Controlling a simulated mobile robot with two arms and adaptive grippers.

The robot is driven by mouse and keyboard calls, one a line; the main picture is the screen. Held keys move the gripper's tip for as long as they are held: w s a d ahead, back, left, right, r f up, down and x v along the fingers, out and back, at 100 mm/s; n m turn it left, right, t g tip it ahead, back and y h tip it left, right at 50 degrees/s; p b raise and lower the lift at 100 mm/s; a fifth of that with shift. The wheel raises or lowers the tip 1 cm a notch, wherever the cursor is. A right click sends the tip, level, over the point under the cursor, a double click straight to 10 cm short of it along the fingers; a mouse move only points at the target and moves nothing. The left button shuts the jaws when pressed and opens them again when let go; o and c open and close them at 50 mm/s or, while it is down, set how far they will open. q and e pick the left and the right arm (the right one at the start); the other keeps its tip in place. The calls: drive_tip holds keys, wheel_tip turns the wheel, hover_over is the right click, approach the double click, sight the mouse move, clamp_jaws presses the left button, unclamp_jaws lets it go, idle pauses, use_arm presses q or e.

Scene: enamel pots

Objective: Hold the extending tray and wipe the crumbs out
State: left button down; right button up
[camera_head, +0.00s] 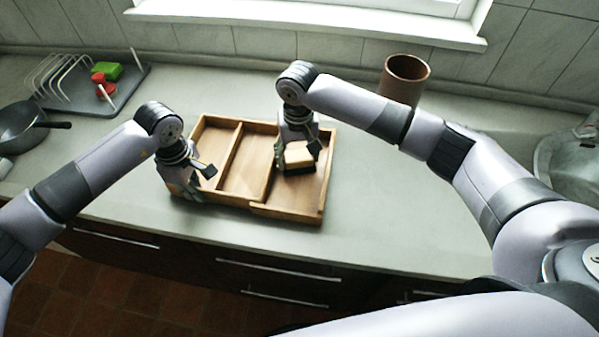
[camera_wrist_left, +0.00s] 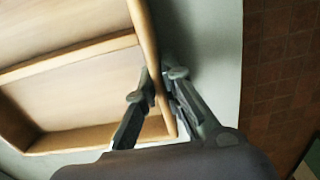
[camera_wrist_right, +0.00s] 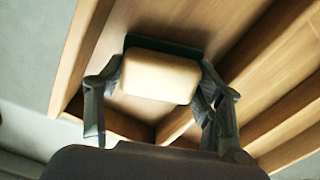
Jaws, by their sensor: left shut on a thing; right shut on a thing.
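The wooden extending tray (camera_head: 243,192) lies on the counter, with several compartments; its wall also shows in the left wrist view (camera_wrist_left: 146,40). My left gripper (camera_head: 200,185) is at the tray's front left corner; in the left wrist view its fingers (camera_wrist_left: 158,95) are shut on the tray's wall, one on each side. My right gripper (camera_head: 299,157) is inside the right compartment, shut on a block-shaped brush (camera_head: 298,153) with a pale top and dark underside. The brush fills the space between the fingers in the right wrist view (camera_wrist_right: 160,76). I cannot make out any crumbs.
A dark pan (camera_head: 18,125) is at far left. A brown pot (camera_head: 404,80) stands behind my right arm. The counter right of the tray is clear.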

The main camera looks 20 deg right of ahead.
drive_tip(key=shift+w+d, duration=0.4)
drive_tip(key=shift+w, duration=0.3)
drive_tip(key=shift+w+d, duration=0.35)
drive_tip(key=shift+w, duration=0.35)
drive_tip(key=shift+s+a, duration=0.9)
drive_tip(key=shift+s, duration=0.8)
drive_tip(key=shift+s+a, duration=0.85)
drive_tip(key=shift+s, duration=0.8)
drive_tip(key=shift+s+a, duration=0.9)
drive_tip(key=shift+s, duration=0.8)
drive_tip(key=shift+r, duration=0.1)
wheel_tip(320, 180, up, 13)
drive_tip(key=shift+d, duration=0.1)
drive_tip(key=d, duration=1)
